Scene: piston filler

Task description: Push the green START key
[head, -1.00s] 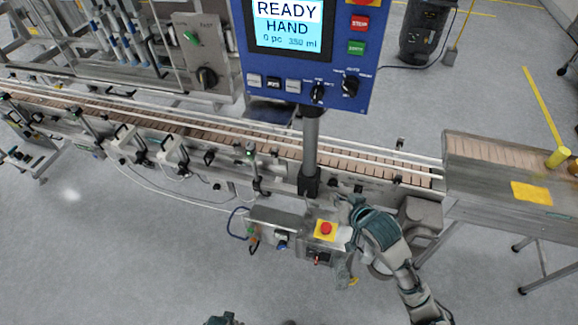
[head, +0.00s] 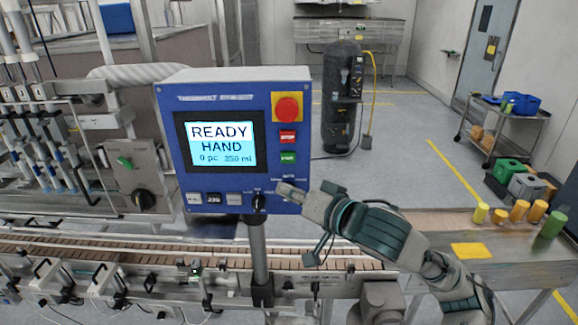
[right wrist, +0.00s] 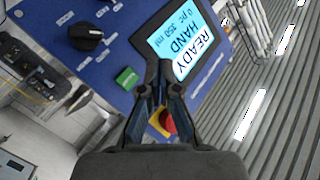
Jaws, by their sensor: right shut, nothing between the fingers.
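The green START key (head: 288,158) is on the right side of the blue control panel (head: 180,130), below the red STOP key (head: 287,137). My right gripper (head: 284,189) is shut and empty. In the head view its fingertips appear just below the green key, over the panel's lower right corner, where they hide a selector knob. In the right wrist view the green key (right wrist: 127,79) shows left of the shut fingertips (right wrist: 165,68), not covered by them. I cannot tell the gap between fingertips and panel. My left gripper is not in view.
A red emergency stop (head: 287,107) on a yellow plate sits above the keys. The screen (head: 222,145) reads READY HAND. A black selector knob (head: 258,201) and a row of small buttons (head: 214,198) line the panel's lower edge. The conveyor (head: 130,248) runs below the panel.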

